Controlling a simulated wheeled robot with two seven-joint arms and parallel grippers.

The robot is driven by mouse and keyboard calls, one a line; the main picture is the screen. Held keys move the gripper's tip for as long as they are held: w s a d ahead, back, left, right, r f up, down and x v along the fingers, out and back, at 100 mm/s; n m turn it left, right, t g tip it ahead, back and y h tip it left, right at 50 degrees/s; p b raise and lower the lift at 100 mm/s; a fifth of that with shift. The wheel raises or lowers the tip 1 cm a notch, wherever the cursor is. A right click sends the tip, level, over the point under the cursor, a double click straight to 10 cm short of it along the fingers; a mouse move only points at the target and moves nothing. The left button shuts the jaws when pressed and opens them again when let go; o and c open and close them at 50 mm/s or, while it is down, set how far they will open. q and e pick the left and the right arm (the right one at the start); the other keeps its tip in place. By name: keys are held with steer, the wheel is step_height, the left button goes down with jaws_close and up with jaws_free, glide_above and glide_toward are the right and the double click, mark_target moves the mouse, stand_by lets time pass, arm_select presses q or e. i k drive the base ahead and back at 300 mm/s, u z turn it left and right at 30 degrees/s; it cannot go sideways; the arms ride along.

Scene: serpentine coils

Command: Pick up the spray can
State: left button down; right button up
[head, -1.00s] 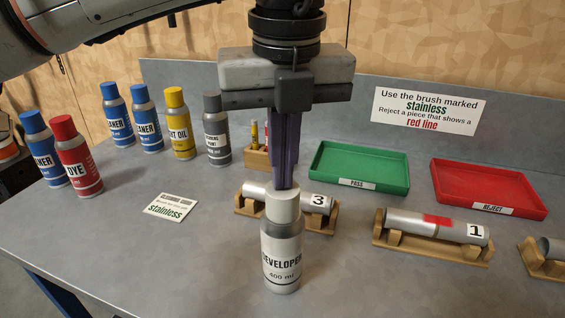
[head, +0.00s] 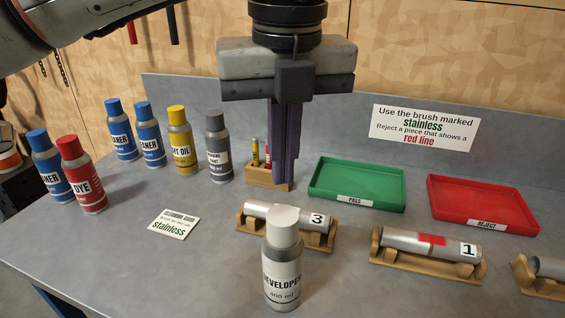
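A white-and-silver spray can labelled DEVELOPER (head: 282,272) stands upright on the bench at the front centre, with a white cap. My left gripper (head: 284,187) points straight down. In the picture its fingertips end just above the can's cap, apart from it; the depth between them is hard to judge. I see the fingers nearly edge-on, overlapping, so their opening is hidden. Nothing shows hanging from them. Other spray cans stand at the left: a red DYE can (head: 82,178), blue cleaner cans (head: 121,132), a yellow oil can (head: 180,135) and a grey can (head: 218,150).
Numbered metal tubes lie on wooden cradles (head: 425,265) behind and right of the can. A green PASS tray (head: 357,184) and red REJECT tray (head: 482,205) stand behind. A wooden brush holder (head: 262,178) is behind the fingers. A stainless card (head: 174,224) lies left; bench around it is clear.

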mark_target(282, 268)
steer(key=k, duration=1)
